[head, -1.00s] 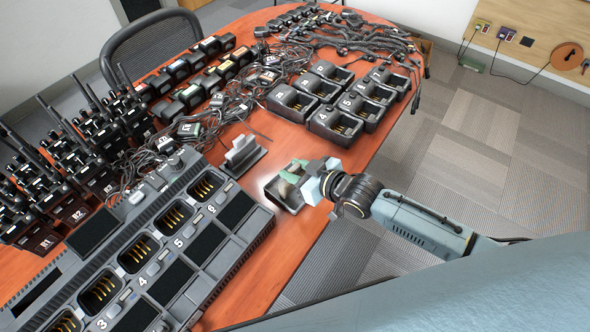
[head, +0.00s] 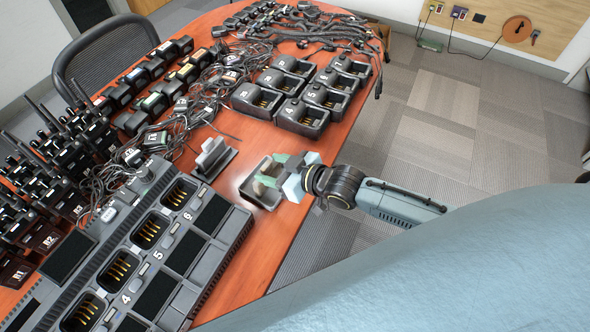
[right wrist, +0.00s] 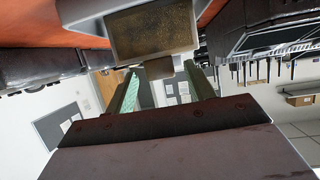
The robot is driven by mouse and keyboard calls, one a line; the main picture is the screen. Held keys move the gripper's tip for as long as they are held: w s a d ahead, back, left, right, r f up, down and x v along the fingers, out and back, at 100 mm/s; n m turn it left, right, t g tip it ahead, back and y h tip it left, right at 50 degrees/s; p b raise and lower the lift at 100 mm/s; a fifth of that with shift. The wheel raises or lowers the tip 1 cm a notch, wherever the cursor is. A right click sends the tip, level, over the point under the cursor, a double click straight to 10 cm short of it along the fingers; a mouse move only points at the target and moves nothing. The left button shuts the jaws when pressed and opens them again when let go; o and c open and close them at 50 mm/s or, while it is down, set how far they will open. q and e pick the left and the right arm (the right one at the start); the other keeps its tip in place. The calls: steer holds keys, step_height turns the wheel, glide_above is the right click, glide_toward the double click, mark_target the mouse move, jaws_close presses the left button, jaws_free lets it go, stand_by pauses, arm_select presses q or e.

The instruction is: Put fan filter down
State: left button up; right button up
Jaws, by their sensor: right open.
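The fan filter (head: 259,199) is a shallow grey square frame lying on the wooden table near its front edge. In the right wrist view its brown mesh face and pale rim (right wrist: 150,34) fill the top middle, with a small tab below. My right gripper (head: 272,171) is at the filter, with its greenish fingers over it. In the right wrist view the fingers (right wrist: 160,88) stand apart, with the tab between their tips. I cannot tell whether either finger touches it. My left gripper is not in view.
A grey bracket (head: 212,158) stands left of the filter. A large multi-bay charger (head: 150,250) fills the near left. Single chargers (head: 300,100), cables and radios (head: 40,190) cover the far and left table. Bare wood (head: 240,140) lies around the filter.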

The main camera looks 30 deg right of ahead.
steer(key=p+v, duration=0.1)
steer(key=v, duration=0.8)
steer(key=shift+s+d+r, duration=0.15)
steer(key=shift+s+d, duration=0.05)
steer(key=shift+s, duration=0.1)
stand_by(1.0)
